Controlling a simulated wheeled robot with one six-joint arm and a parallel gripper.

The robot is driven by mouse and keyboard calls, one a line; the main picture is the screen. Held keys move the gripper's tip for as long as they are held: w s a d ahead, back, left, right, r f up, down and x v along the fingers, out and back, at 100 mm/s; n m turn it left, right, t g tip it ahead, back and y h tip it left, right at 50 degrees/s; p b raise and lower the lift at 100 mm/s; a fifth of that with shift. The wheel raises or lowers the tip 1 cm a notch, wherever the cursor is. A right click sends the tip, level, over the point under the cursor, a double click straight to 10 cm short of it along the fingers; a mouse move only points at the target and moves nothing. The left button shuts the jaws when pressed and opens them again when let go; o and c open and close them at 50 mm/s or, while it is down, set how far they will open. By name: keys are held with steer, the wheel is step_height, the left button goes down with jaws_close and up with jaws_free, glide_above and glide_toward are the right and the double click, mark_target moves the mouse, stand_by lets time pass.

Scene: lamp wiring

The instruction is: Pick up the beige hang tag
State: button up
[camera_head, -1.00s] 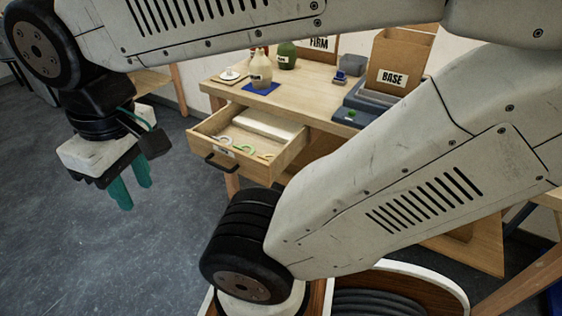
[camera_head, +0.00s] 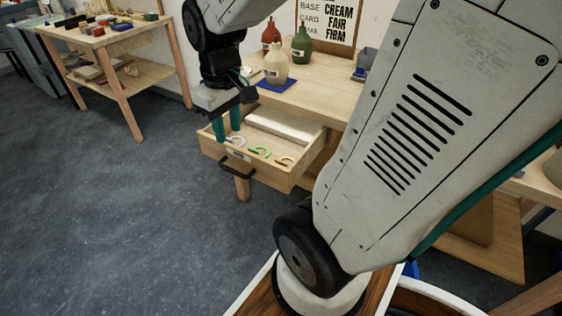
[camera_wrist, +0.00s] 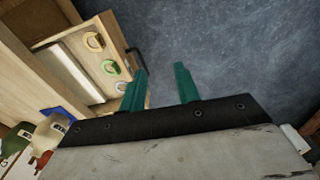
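A beige ring-shaped tag (camera_head: 285,160) lies at the right end of a row in the open drawer (camera_head: 245,169). It also shows in the wrist view (camera_wrist: 95,40), at the upper left. A green one (camera_head: 260,151) lies beside it, and a whitish one (camera_head: 237,141) lies at the row's left end. My gripper (camera_head: 228,128) points down near the drawer's left end, with its green fingers apart and nothing between them. In the wrist view my gripper (camera_wrist: 160,70) has grey floor between its fingertips, and all the tags are left of it.
A pale block lies along the drawer's back (camera_head: 285,130). The drawer handle (camera_head: 237,168) juts out in front. Cream, red and green bottles (camera_head: 277,64) stand on the table, the cream one by a blue mat (camera_head: 280,86). A board (camera_head: 328,20) stands behind. Floor at left is open.

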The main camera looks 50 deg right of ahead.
steer(key=w+d+f, duration=0.3)
steer(key=d+f, duration=0.3)
steer(key=d, duration=0.1)
glide_above(281, 162)
step_height(281, 162, down, 16)
steer(key=r, duration=0.1)
steer(key=shift+n+g, duration=0.3)
steer(key=shift+g, duration=0.1)
step_height(281, 162, down, 8)
steer(key=shift+w+d+r, duration=0.1)
steer(key=shift+d+r, duration=0.05)
steer(key=shift+r, duration=0.1)
steer(key=shift+f, duration=0.3)
jaws_close()
